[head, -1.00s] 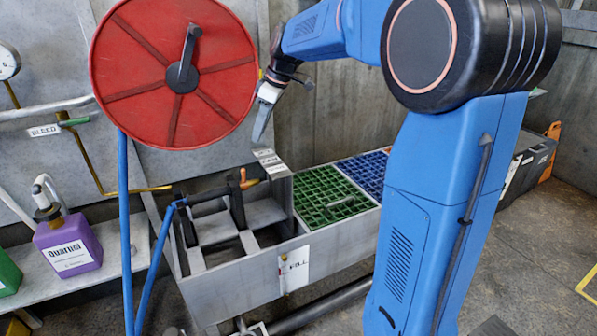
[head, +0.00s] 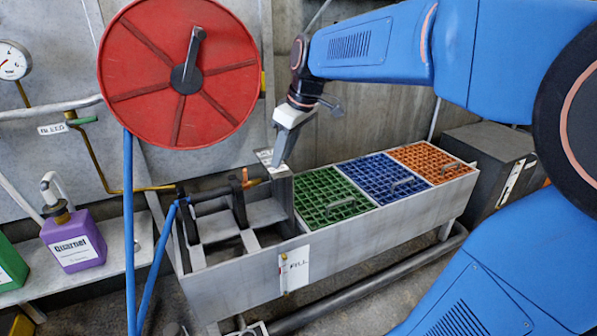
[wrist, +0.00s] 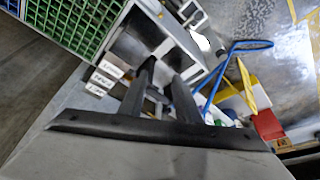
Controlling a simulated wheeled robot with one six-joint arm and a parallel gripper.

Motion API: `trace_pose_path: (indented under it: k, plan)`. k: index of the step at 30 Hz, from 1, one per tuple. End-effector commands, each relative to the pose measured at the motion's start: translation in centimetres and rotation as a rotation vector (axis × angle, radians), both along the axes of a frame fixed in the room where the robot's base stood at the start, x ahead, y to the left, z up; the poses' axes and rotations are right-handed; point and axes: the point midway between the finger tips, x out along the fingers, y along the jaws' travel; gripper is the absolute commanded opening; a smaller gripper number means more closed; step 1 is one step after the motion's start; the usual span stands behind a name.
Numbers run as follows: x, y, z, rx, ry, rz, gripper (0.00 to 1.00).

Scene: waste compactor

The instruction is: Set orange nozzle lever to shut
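The orange nozzle lever (head: 250,182) is a small orange piece at the right end of the dark nozzle (head: 212,193), which lies across the near-left bay of the grey trough. It is beside the small labels (head: 266,158) on the trough's corner. My gripper (head: 279,162) points down just right of and behind the lever, close to the labels, apart from the lever as far as I can tell. In the wrist view my gripper (wrist: 162,70) shows two dark fingers with a gap between them and nothing clearly held. The lever cannot be made out there.
A red hose reel (head: 150,95) hangs left of my gripper, with a blue hose (head: 129,240) running down. Green (head: 325,190), blue (head: 375,175) and orange (head: 430,160) grates cover the trough's right part. A purple jug (head: 75,240) stands on the left shelf.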

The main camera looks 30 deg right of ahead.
Motion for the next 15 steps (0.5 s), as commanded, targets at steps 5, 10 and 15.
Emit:
trace_pose_path:
  k: [5,10,15]
  plan:
    - [-2.5,0.0,-0.4,-0.004,-0.001,-0.054,0.3]
    - [-4.4,-0.1,-0.9,-0.005,-0.001,-0.099,0.3]
    - [-5.6,-0.2,-1.2,-0.007,-0.003,-0.129,0.3]
